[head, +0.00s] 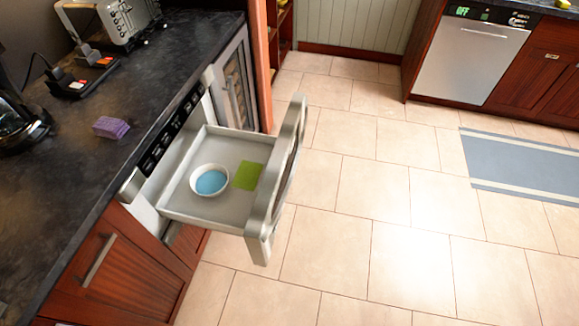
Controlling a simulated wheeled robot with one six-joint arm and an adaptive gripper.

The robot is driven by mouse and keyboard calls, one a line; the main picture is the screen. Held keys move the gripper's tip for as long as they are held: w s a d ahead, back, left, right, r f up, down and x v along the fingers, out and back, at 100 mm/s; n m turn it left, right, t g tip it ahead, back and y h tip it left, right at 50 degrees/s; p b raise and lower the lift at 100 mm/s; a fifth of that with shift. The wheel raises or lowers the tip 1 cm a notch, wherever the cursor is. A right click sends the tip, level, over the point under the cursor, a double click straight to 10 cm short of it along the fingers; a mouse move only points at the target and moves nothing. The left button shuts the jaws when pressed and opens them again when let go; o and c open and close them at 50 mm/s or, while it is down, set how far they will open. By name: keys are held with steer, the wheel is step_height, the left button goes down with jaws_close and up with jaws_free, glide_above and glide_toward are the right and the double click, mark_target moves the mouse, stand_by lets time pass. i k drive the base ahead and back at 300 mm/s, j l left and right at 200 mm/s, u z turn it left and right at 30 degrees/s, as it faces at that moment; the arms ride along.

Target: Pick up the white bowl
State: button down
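My gripper does not show in the head view.
The drawer front (279,175) stands out over the tiled floor. The dark counter (120,165) holds a purple sponge-like block (111,128), a toaster (130,18) and a black coffee maker (18,120).

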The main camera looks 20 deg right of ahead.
mark_target(209, 180)
steer(key=i+j+u, duration=0.35)
steer(key=u, duration=0.15)
steer(key=i+j+u, duration=0.25)
steer(key=u, duration=0.2)
steer(key=i+l+u, duration=0.15)
steer(key=i+u, duration=0.15)
steer(key=i, duration=0.1)
